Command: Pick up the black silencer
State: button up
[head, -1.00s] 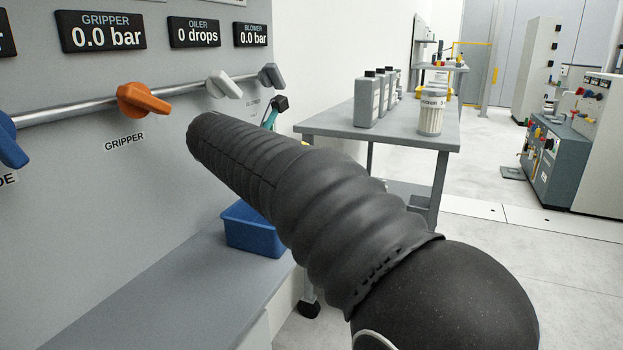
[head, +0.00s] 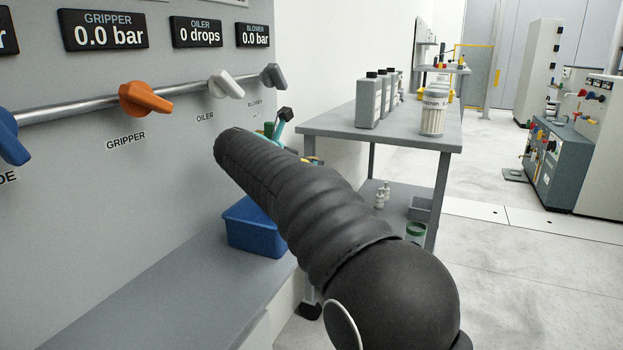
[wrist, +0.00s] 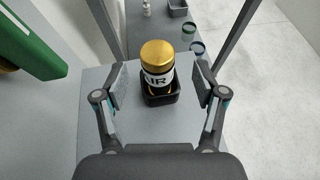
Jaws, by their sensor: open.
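My gripper (wrist: 163,74) is open in the wrist view, its two fingers spread left and right. Between them in the picture is a gold-topped cylinder (wrist: 157,55) with a white, black-lettered label, standing in a square black holder (wrist: 161,97). I see no contact with the fingers; the distance to them is hard to judge. I cannot make out a separate black silencer in either view. In the head view my dark, ribbed arm hides most of the gripper.
A grey bench (head: 160,295) runs under the panel, with a blue bin (head: 254,230). Beyond stands a grey table (head: 335,125) with bottles (head: 368,102) and a white canister (head: 432,116). Its lower shelf holds a green cup (head: 416,231). A green object (wrist: 30,40) is left of my gripper.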

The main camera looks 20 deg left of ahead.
jog(key=x, duration=0.4)
jog(key=shift+w+f, duration=0.1)
jog(key=shift+w, duration=0.2)
jog(key=c, duration=1.3)
